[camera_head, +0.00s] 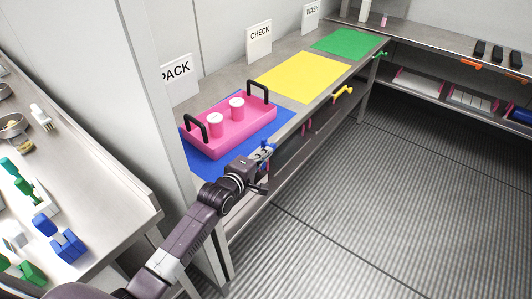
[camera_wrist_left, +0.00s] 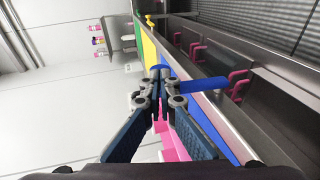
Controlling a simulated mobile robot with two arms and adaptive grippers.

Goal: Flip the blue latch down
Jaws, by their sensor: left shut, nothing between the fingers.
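The blue latch (camera_wrist_left: 203,84) is on the front edge of the table, beside the blue mat. In the left wrist view its bar extends to the right from the fingertips across the table's edge; its base is partly hidden by my fingers. In the head view only a small blue part (camera_head: 267,145) shows, just above my gripper. My left gripper (camera_head: 262,154) is shut and empty, close against the latch; it also shows in the left wrist view (camera_wrist_left: 161,78). I cannot tell whether they touch. My right gripper is not in view.
A pink tray (camera_head: 243,128) with two white-lidded pink tubs stands on the blue mat (camera_head: 208,163). A yellow latch (camera_head: 343,91) and a green one (camera_head: 381,54) sit further along the edge. Open shelving lies below the tabletop. The floor (camera_head: 400,200) in front is clear.

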